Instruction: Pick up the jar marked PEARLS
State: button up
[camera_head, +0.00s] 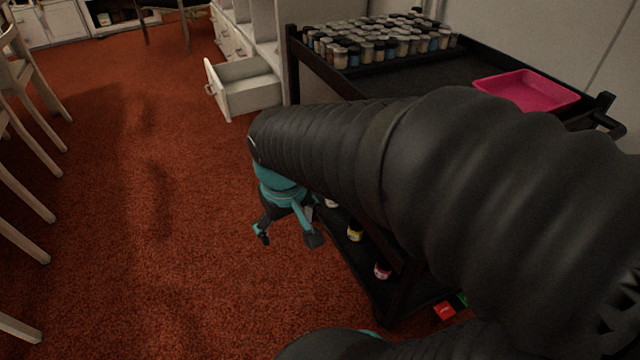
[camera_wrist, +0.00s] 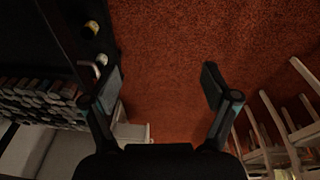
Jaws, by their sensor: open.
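No label reads as PEARLS in either view, so I cannot tell which jar it is. Many small jars (camera_head: 385,42) stand packed on the top of a black cart in the head view. On its lower shelf are a yellow-labelled jar (camera_head: 355,233) and a pink-labelled jar (camera_head: 382,271), with a pale one partly hidden by my arm. My gripper (camera_head: 288,239) is open and empty, over the carpet just left of the cart. In the wrist view my gripper (camera_wrist: 161,82) has bare carpet between its fingers, and a jar (camera_wrist: 92,27) shows at upper left.
The black cart (camera_head: 440,78) stands right, partly hidden by my arm, with a pink tray (camera_head: 525,90) on top. An open white drawer (camera_head: 247,87) juts out behind. Pale wooden chairs (camera_head: 30,165) line the left. The red carpet (camera_head: 140,220) between is clear.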

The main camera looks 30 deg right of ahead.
jog(key=w+d+f+n+g+h, duration=0.25)
jog(key=w+d+f+n, duration=0.35)
jog(key=f, duration=0.5)
jog(key=w+d+f+n+g+h, duration=0.15)
jog(key=w+d+f+h, duration=0.3)
jog(key=w+f, duration=0.5)
jog(key=w+d+f+n+g+h, duration=0.15)
jog(key=w+d+f+n, duration=0.4)
jog(key=f, duration=0.75)
jog(key=w+d+f+n+t+h, duration=0.1)
jog(key=w+d+n+t+h, duration=0.15)
jog(key=w, duration=0.35)
jog(key=w+d+n+t+h, duration=0.2)
jog(key=w+n+t, duration=0.15)
jog(key=w, duration=0.25)
jog(key=shift+g, duration=0.45)
jog(key=x, duration=0.6)
jog(key=shift+d+f, duration=0.25)
jog(key=shift+f, duration=0.05)
jog(key=shift+r+x, duration=0.15)
jog(key=shift+x, duration=1.4)
jog(key=shift+r+x, duration=0.2)
jog(key=shift+x, duration=1.35)
jog(key=shift+w+d, duration=0.1)
jog(key=c, duration=1.3)
jog(key=shift+c, duration=0.2)
